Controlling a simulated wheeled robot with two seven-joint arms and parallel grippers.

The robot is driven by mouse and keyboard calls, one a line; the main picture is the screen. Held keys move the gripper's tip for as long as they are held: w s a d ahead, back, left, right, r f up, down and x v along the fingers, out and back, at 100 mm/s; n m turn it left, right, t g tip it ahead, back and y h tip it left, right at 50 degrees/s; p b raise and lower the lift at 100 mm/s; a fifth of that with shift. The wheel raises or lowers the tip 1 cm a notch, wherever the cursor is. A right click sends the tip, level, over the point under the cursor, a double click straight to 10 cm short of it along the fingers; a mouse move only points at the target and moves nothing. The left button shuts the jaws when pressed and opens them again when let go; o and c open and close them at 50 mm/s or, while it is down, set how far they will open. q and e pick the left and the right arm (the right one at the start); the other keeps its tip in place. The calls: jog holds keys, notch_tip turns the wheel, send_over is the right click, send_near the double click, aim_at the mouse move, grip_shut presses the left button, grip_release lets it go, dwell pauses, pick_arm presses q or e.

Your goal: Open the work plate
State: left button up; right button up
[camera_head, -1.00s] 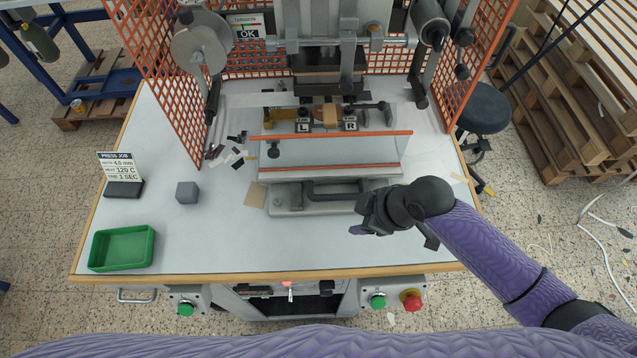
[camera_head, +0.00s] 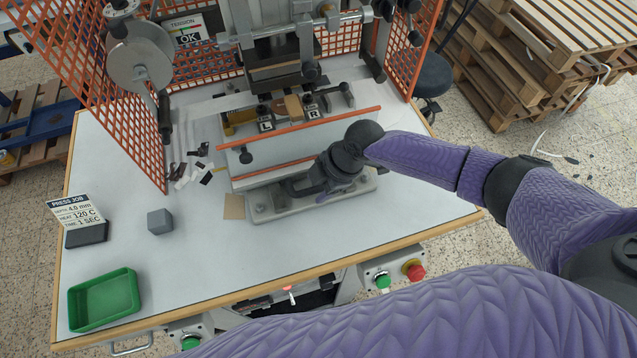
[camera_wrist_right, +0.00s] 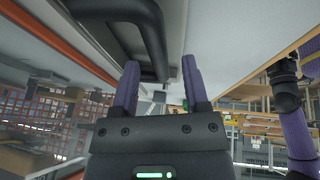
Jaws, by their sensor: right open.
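The grey metal work plate (camera_head: 352,188) lies at the front foot of the press, with a black bar handle (camera_head: 296,188) on its front part. My right gripper (camera_head: 322,184) is at the right part of this handle and hides some of it. In the right wrist view the gripper (camera_wrist_right: 160,72) is open, with purple fingers spread apart. The black handle (camera_wrist_right: 152,35) shows close ahead, above and between the fingertips. I cannot tell whether a finger touches it. My left gripper is not in view.
A clear guard with orange edges (camera_head: 300,126) stands just behind the handle. Blocks marked L and R (camera_head: 310,108) sit under the press head.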

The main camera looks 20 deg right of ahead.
grip_shut()
dwell(1.5)
